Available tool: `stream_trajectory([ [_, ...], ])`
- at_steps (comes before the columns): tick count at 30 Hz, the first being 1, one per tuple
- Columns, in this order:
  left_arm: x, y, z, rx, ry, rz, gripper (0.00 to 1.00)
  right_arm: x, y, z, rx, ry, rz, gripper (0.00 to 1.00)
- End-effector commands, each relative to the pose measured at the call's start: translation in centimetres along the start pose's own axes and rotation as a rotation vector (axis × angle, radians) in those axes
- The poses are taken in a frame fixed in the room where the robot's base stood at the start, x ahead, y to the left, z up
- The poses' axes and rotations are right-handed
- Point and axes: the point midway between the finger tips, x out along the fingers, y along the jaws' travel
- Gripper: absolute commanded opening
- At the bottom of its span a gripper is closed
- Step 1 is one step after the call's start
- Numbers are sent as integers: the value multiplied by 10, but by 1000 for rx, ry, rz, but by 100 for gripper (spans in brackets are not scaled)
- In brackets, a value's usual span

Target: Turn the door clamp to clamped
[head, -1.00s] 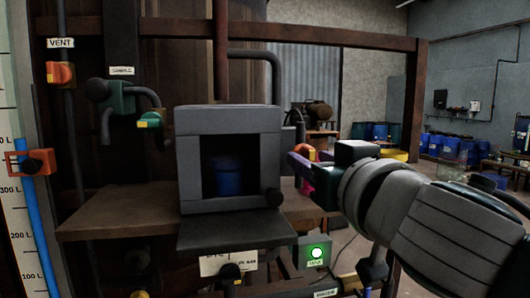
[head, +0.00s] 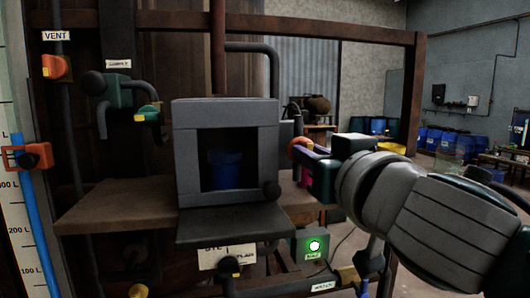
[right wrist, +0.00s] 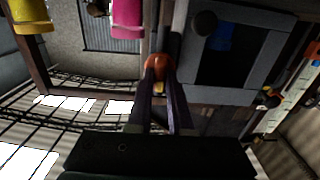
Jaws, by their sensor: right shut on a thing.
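A grey box (head: 185,150) stands on a brown shelf, its front open and its door panel (head: 235,225) lying flat below the opening. A blue vessel (head: 225,168) is inside. An orange handle (head: 300,142) with a yellow mark is just right of the box; it also shows in the right wrist view (right wrist: 155,63). I cannot read its label or tell for sure that it is the door clamp. My right gripper (head: 303,153) is shut on this handle, its purple fingers on either side of it in the right wrist view (right wrist: 160,80). My left gripper is not seen.
An orange VENT handle (head: 56,67) and a green-and-yellow valve handle (head: 147,114) are at left. A green lamp (head: 314,246) glows below the shelf. Blue drums stand far back right.

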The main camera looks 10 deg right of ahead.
Motion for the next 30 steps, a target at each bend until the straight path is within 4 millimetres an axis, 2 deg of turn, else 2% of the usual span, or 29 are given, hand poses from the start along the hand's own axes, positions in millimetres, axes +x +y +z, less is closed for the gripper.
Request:
stream_trajectory([
  [8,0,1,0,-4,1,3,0,0,0,0,-24,0,1,0],
  [14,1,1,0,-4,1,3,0,0,0,0,-111,0,1,0],
  [30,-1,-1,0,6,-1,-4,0,0,-2,0,-591,1,1,0],
])
